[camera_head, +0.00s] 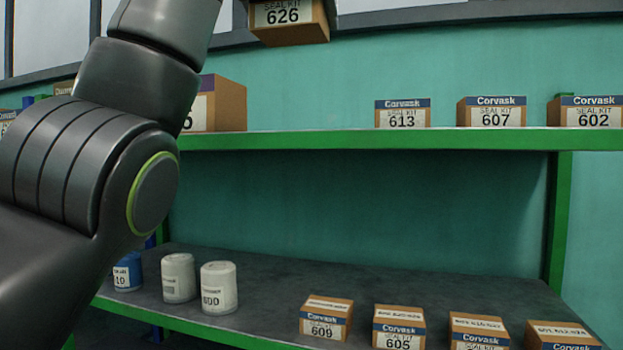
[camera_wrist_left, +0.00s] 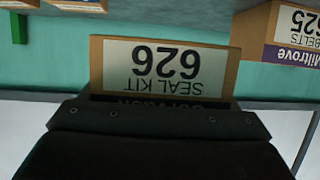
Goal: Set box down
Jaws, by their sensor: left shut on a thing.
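A brown seal kit box labelled 626 (camera_head: 288,32) is at the top of the head view, cut off by the frame edge. It appears raised above the green-edged upper shelf (camera_head: 330,140). In the left wrist view the same box (camera_wrist_left: 165,70) shows upside down, its label facing the camera. My left gripper (camera_wrist_left: 160,112) is shut on this box; its dark body covers the label's Corvask end. In the head view my left arm rises from the left and the gripper is out of frame. My right gripper is not in view.
Boxes 613 (camera_head: 402,114), 607 (camera_head: 491,112) and 602 (camera_head: 590,112) stand on the upper shelf's right half. A larger box (camera_head: 225,103) is partly behind my arm. Between it and 613 the shelf is clear. Cans (camera_head: 219,288) and boxes (camera_head: 326,318) stand on the lower shelf.

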